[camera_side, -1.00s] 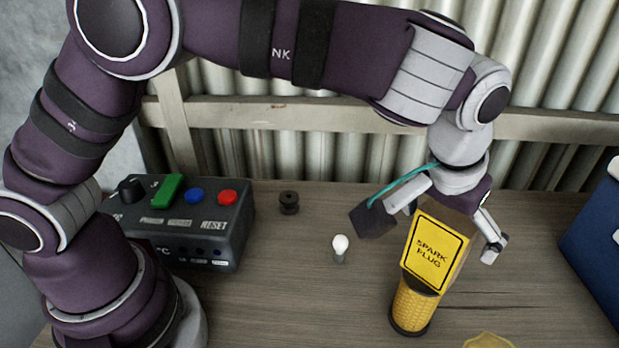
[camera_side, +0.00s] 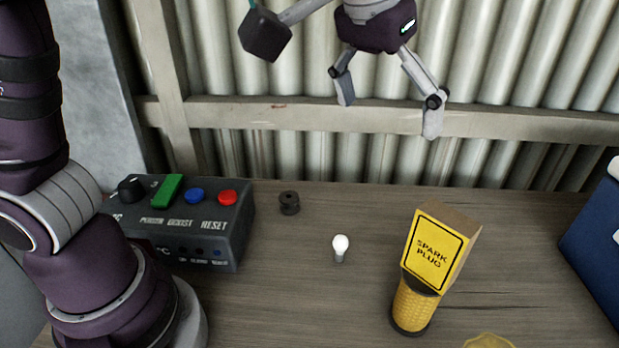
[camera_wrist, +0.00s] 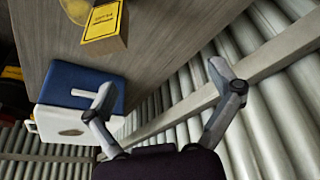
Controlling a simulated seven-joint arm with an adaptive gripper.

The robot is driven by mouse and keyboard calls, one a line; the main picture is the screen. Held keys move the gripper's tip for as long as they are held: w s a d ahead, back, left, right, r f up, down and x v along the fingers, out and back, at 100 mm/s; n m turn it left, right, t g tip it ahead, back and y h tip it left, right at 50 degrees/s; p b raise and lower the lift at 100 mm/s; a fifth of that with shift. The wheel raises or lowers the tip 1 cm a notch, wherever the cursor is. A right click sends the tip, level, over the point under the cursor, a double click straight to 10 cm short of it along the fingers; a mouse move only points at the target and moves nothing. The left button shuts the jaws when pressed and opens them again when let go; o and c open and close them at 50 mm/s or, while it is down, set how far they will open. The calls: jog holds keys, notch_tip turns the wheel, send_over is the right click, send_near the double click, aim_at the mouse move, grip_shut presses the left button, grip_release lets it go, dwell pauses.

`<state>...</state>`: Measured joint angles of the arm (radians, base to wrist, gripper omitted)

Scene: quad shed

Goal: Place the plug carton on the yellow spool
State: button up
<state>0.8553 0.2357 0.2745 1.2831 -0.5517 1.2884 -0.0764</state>
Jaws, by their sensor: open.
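The plug carton (camera_side: 435,247), a yellow and brown box reading "SPARK PLUG", rests on top of the yellow spool (camera_side: 414,306), tilted a little in the side view. The spool stands on the wooden bench. My gripper (camera_side: 389,120) is open and empty, well above and behind the carton, with nothing between its fingers. In the wrist view the carton (camera_wrist: 105,25) shows at the top left, away from my open fingers. The spool is mostly hidden by the carton there.
A control box (camera_side: 190,225) with coloured buttons stands at left. A small black spool (camera_side: 289,203) and a light bulb (camera_side: 340,247) are on the bench (camera_side: 310,300). A blue cooler (camera_side: 598,235) stands at right. A yellow object (camera_side: 488,341) lies at the front edge.

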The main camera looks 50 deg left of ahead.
jog(key=s+a+f+t, duration=0.1)
jog(key=s+a+f, duration=0.5)
jog(key=s+a, duration=0.5)
jog(key=shift+a+f, duration=0.15)
jog(key=shift+a, duration=0.65)
